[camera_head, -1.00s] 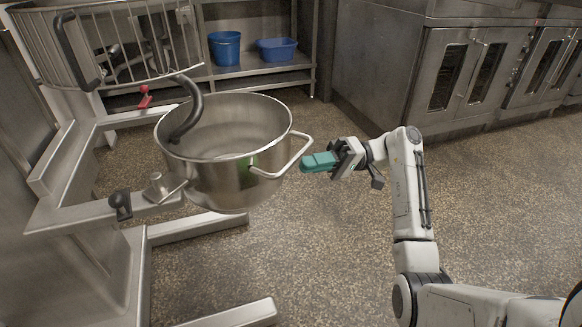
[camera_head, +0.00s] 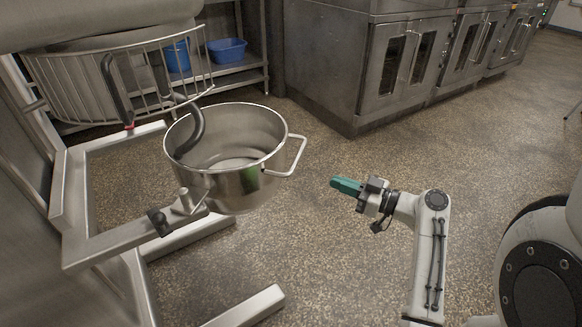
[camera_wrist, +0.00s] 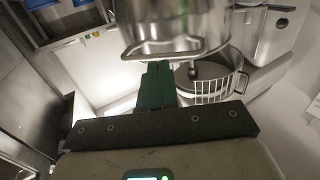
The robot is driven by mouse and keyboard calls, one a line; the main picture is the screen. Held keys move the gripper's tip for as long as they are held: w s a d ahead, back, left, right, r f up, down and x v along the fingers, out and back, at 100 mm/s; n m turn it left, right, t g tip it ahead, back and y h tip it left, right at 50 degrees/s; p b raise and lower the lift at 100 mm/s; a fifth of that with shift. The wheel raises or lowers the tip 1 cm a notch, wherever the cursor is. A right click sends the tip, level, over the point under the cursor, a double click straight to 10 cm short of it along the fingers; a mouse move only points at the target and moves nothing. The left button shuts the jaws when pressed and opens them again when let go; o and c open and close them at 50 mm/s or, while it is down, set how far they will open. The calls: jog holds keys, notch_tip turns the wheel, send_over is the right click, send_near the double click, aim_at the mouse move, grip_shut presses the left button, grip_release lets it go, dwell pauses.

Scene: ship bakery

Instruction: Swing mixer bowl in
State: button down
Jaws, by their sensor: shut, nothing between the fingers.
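The steel mixer bowl (camera_head: 230,185) sits on the mixer's bowl arms at the left in the head view, with a curved grey dough hook (camera_head: 190,132) reaching into it. Its wire handle (camera_head: 293,156) sticks out to the right. My gripper (camera_head: 334,183) has green fingers that are shut and empty. It is to the right of the handle and apart from it.
The mixer's wire guard (camera_head: 120,85) is above and left of the bowl. Mixer feet (camera_head: 250,308) stick out low on the floor. A shelf with a blue tub (camera_head: 228,50) and steel ovens (camera_head: 360,75) stand behind.

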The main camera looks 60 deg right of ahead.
aim_at(293, 166)
jog(key=w, duration=0.9)
jog(key=w+d, duration=0.1)
jog(key=w, duration=0.4)
jog(key=shift+b, duration=0.4)
